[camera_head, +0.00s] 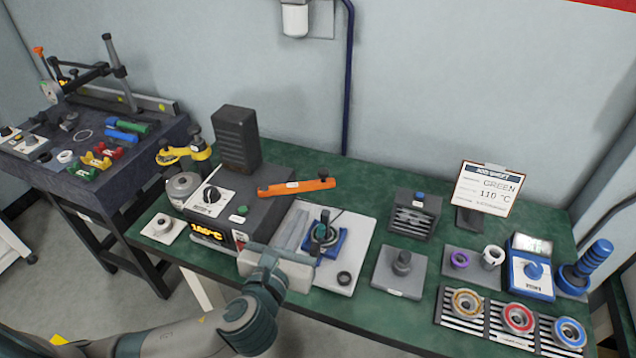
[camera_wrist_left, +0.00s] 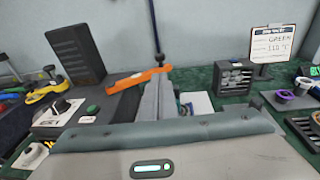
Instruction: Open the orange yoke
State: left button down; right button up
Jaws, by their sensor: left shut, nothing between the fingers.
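The orange yoke (camera_head: 297,187) is a flat bar with a pale label. Its left end sits on the dark heating unit (camera_head: 262,182), and its right end reaches out past the unit's side, above the table. It also shows in the left wrist view (camera_wrist_left: 140,78), with its right end beside the fingertips. My left gripper (camera_head: 300,214) is shut and empty, its fingers pointing away towards the yoke's right part, below it in the head picture. In the left wrist view the gripper (camera_wrist_left: 164,76) overlaps or nears the bar; I cannot tell whether they touch. My right gripper is out of view.
A pale plate with a blue fixture (camera_head: 325,242) lies just right of my left fingers. A tall dark block (camera_head: 237,138) rises behind the unit. A yellow clamp (camera_head: 185,154) is at its left. A slotted block (camera_head: 415,214) and a sign (camera_head: 486,190) stand farther right.

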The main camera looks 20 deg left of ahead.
pick_arm(q)
jog(key=shift+w, duration=0.15)
jog(key=p, duration=0.3)
send_near(323, 175)
jog(key=w, duration=0.5)
jog(key=shift+w+a+f, duration=0.1)
jog(key=shift+a+f, duration=0.15)
jog(key=shift+f, duration=0.15)
jog(key=shift+w+f, duration=0.15)
jog(key=shift+w, duration=0.4)
jog(key=shift+w, duration=0.15)
jog(key=shift+w, duration=0.1)
